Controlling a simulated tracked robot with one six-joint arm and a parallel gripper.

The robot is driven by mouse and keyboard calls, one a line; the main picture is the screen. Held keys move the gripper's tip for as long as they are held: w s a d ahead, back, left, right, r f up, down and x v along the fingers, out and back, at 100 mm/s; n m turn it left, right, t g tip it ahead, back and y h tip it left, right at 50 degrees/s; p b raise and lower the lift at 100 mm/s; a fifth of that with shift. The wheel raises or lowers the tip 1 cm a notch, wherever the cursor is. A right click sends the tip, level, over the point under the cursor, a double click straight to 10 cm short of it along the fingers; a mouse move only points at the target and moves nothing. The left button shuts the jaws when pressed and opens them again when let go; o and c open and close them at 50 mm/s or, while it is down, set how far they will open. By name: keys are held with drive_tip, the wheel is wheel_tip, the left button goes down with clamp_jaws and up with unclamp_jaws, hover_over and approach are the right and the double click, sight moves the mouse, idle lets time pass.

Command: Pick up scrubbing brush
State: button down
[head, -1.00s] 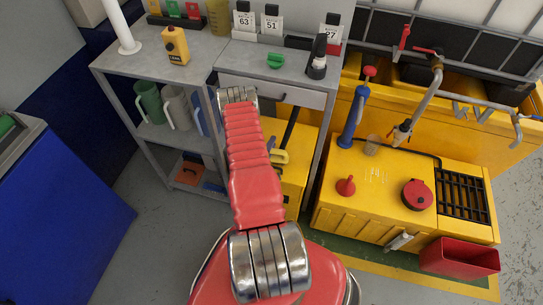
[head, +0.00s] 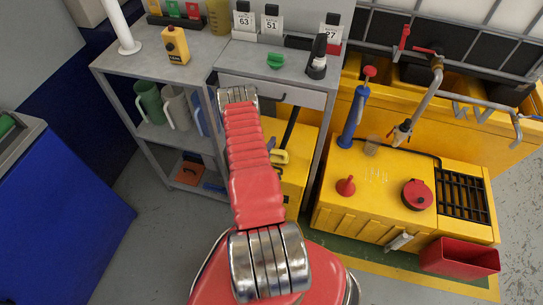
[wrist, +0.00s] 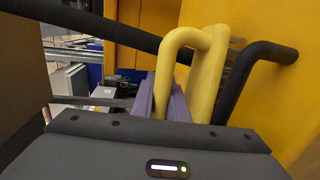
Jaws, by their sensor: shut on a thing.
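In the wrist view a yellow looped handle (wrist: 188,40), which I take to be the scrubbing brush, rises close in front of the palm. My gripper (wrist: 164,98) is shut on it, with purple-grey fingers around the handle's lower part. Faint ridges that may be bristles show behind the handle; the rest of the brush is hidden. In the head view a yellow handle (head: 280,157) shows just right of my arm, by the yellow cabinet.
A dark bar (wrist: 110,30) crosses close by in the wrist view, and a black bent handle (wrist: 255,65) stands at right. In the head view a grey shelf unit (head: 180,85) stands at left and a yellow tank (head: 375,200) at right.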

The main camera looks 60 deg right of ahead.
idle(0.3)
wheel_tip(320, 180, up, 10)
idle(0.7)
drive_tip(key=shift+a, duration=0.1)
idle(0.4)
